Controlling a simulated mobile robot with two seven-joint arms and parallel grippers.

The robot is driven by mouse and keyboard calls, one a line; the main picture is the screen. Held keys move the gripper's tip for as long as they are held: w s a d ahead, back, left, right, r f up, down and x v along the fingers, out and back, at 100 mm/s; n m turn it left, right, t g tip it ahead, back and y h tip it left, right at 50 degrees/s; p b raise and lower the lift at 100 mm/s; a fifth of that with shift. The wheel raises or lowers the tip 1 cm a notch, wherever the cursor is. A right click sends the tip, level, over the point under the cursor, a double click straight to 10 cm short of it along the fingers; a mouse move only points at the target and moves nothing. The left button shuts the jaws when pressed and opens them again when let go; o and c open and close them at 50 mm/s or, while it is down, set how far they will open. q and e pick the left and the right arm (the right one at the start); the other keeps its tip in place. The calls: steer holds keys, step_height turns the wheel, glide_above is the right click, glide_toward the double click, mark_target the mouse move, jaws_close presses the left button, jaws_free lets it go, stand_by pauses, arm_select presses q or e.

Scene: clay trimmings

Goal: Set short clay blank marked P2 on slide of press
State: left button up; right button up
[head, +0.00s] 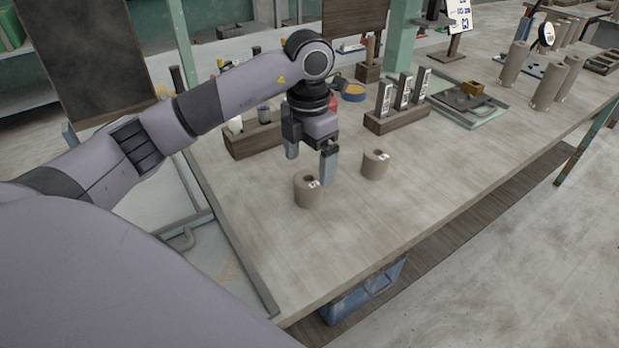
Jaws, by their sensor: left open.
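Two short clay blanks stand upright on the bench (330,255), each grey-brown with a dark hole in the top and a small white label. The nearer short blank (308,193) is at the left, and the other short blank (375,165) is farther back to its right. The labels are too small to read, so I cannot tell which is P2. My left gripper (310,169) points down with its fingers apart, empty, just behind and above the nearer blank. My right gripper is out of view. I cannot clearly identify the press or its slide.
A wooden rack (398,119) with upright labelled pieces stands behind the blanks. A green-framed tray (478,117) with a handle is to its right. Several tall clay cylinders (548,87) stand at the far right. A wooden box (252,140) is behind my gripper. The bench front is clear.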

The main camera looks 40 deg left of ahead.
mark_target(308, 183)
arm_select(q)
step_height(308, 183, down, 7)
steer(key=shift+w+a+r+p, duration=0.1)
steer(key=shift+w+a+p, duration=0.05)
steer(key=shift+p, duration=0.35)
steer(key=shift+r, duration=0.1)
steer(key=c, duration=1.4)
